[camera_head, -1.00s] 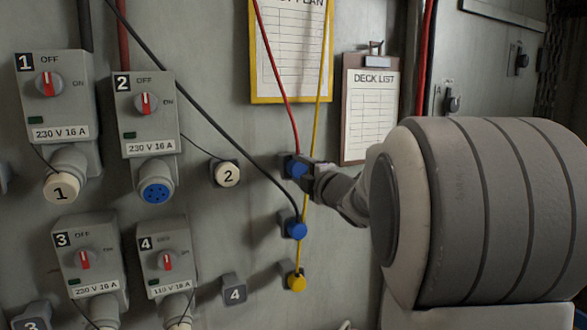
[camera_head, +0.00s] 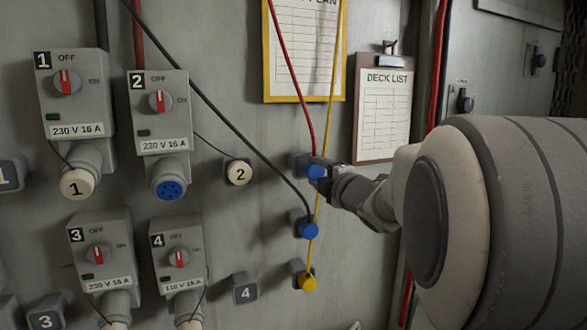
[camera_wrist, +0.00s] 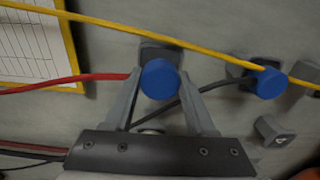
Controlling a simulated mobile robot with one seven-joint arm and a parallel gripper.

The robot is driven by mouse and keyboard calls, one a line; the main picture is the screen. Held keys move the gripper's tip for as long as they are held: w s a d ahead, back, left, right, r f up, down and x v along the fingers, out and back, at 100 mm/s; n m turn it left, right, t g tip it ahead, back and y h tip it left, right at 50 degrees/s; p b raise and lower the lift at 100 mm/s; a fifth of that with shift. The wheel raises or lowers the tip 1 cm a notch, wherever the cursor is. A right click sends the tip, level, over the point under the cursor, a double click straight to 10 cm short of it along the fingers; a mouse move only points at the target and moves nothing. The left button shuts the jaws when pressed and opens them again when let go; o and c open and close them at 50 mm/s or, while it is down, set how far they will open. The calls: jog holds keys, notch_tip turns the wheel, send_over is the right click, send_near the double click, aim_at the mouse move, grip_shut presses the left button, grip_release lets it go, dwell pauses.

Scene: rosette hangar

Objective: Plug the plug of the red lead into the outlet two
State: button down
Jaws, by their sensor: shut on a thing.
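The plug of the red lead is blue (camera_head: 316,171), in front of a grey wall holder (camera_head: 299,162). My gripper (camera_head: 325,170) is shut on this plug; in the wrist view its two fingers sit on either side of the plug (camera_wrist: 160,79). The red lead (camera_head: 297,80) runs up from it. I cannot tell whether the plug is fully clear of the holder. Outlet two (camera_head: 160,110) is a grey box at left with its blue socket (camera_head: 169,189) uncovered and facing out. Its round white cap marked 2 (camera_head: 239,173) sits on a holder to the right.
Below the red lead's plug hang the black lead's blue plug (camera_head: 308,230) and a yellow plug (camera_head: 307,282). The black lead (camera_head: 215,105) slants across the wall between outlet two and my gripper. Outlets one (camera_head: 70,100), three (camera_head: 98,250) and four (camera_head: 178,255) surround outlet two.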

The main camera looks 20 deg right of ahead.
aim_at(317, 172)
jog(key=shift+s, duration=1.95)
